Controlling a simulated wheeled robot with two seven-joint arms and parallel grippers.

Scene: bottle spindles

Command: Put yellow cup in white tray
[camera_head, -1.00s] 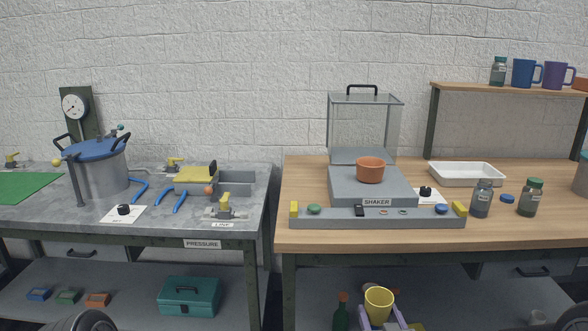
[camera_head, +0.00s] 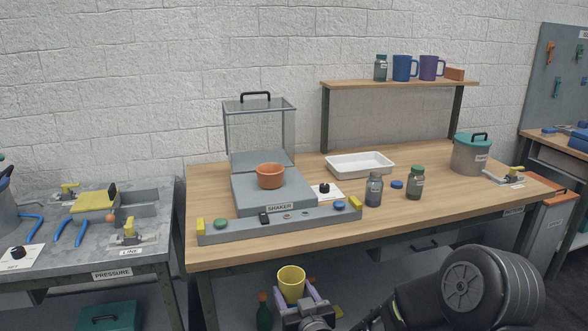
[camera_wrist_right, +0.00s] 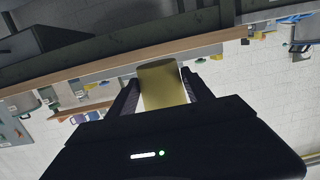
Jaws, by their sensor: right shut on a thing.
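The yellow cup (camera_head: 291,281) is held upright in my right gripper (camera_head: 303,296), below the front edge of the wooden table in the head view. In the right wrist view the cup (camera_wrist_right: 162,84) sits between the two dark fingers of the gripper (camera_wrist_right: 165,92). The white tray (camera_head: 360,165) lies empty on the wooden table, right of the shaker. My left gripper does not show.
The shaker (camera_head: 272,192) with an orange pot (camera_head: 270,176) stands left of the tray. Two bottles, one grey (camera_head: 374,189) and one green-capped (camera_head: 415,182), stand in front of the tray. A shelf (camera_head: 400,84) with mugs is behind. A lidded pot (camera_head: 471,154) stands at right.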

